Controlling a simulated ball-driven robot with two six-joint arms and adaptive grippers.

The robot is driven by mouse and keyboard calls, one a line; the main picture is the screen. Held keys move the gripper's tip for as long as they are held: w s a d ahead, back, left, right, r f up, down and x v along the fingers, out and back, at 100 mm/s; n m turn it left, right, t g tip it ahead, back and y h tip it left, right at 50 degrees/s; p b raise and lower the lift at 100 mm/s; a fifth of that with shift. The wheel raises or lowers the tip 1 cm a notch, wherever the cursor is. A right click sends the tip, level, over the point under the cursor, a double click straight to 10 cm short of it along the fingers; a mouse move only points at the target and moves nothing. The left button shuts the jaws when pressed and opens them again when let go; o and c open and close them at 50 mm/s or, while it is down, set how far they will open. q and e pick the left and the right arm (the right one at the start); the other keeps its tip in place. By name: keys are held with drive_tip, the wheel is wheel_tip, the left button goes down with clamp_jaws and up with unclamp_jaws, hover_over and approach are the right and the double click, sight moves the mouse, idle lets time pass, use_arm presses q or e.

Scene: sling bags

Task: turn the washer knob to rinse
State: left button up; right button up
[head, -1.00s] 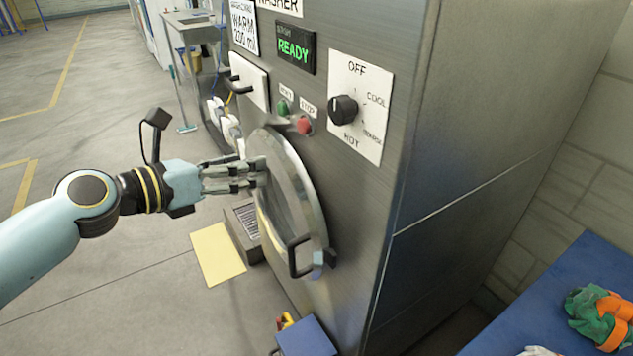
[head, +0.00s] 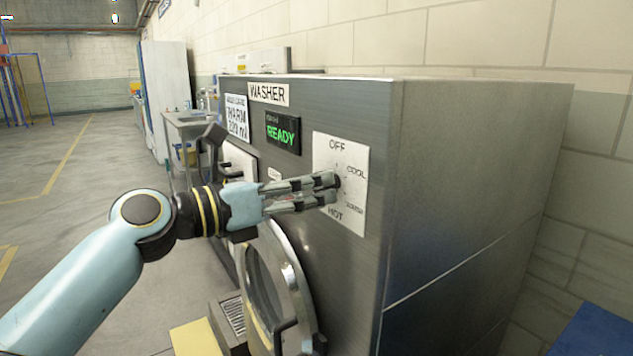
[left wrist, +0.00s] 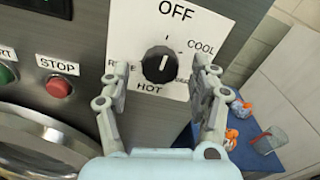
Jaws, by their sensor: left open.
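The black washer knob (left wrist: 158,65) sits on a white dial plate (left wrist: 200,22) on the washer's front. In the left wrist view a pale line marks the knob's face; I cannot tell for sure which label it points to. OFF is above, COOL right, HOT below. A partly hidden label at left starts with R; another at lower right is partly covered. My left gripper (head: 333,188) is open at the dial, with one finger on each side of the knob in the wrist view (left wrist: 163,67). I cannot tell whether they touch it. My right gripper is out of view.
The washer's display (head: 283,132) reads READY. A red STOP button (left wrist: 59,86) and a green button (left wrist: 5,74) sit left of the dial. The round door (head: 283,285) is below. A blue table (left wrist: 280,112) with bright items stands to the right.

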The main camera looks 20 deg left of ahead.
use_arm(q)
drive_tip(key=shift+x, duration=1)
drive_tip(key=c, duration=1.1)
